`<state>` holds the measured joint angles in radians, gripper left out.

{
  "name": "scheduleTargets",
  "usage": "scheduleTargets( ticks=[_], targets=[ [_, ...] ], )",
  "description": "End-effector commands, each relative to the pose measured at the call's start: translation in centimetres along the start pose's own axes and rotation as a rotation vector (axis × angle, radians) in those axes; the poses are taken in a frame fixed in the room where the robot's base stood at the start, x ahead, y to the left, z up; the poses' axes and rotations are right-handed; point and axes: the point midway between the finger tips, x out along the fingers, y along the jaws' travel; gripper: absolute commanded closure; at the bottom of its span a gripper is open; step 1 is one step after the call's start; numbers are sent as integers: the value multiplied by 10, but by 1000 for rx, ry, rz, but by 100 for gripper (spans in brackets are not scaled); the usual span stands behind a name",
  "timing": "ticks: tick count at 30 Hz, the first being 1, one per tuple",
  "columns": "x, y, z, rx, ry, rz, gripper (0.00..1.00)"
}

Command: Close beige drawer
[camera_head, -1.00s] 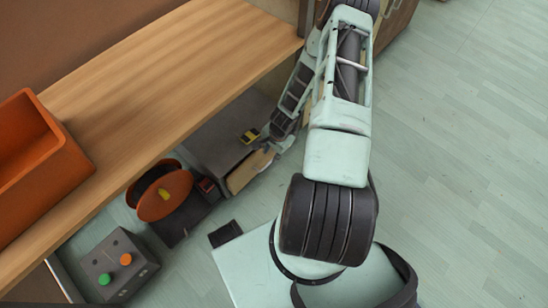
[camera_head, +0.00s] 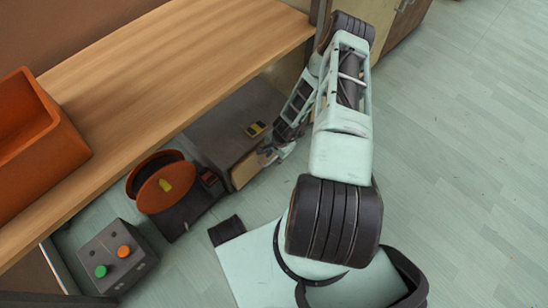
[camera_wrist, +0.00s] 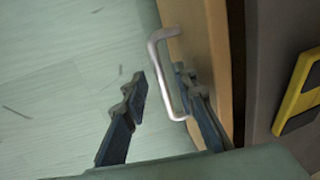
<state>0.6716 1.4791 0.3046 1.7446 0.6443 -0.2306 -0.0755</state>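The beige drawer (camera_head: 246,171) sits low in the grey cabinet under the wooden counter. In the wrist view its beige front (camera_wrist: 206,40) carries a pale metal bar handle (camera_wrist: 157,66). A dark strip shows between the front and the grey cabinet; how far the drawer stands out is hard to tell. My gripper (camera_wrist: 160,75) is open at the handle. One finger is on the floor side of the bar, the other beside the drawer front; contact is unclear. In the head view my gripper (camera_head: 279,151) is small and partly hidden by my arm.
The grey cabinet (camera_head: 225,120) has a yellow-and-black item (camera_head: 256,129) on top. An orange reel (camera_head: 162,186) and a grey button box (camera_head: 115,257) stand to the left. The wooden counter (camera_head: 170,70) overhangs, holding an orange bin (camera_head: 40,125). Floor at right is clear.

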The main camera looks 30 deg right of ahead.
Motion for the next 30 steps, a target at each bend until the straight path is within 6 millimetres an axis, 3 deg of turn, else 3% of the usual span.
scheduleTargets(
  ticks=[5, 12, 30],
  targets=[
    [0, 0, 0, 0, 0, 0, 75],
    [-1, 0, 0, 0, 0, 0, 100],
    [-2, 4, 4, 0, -1, 1, 100]
  ],
)
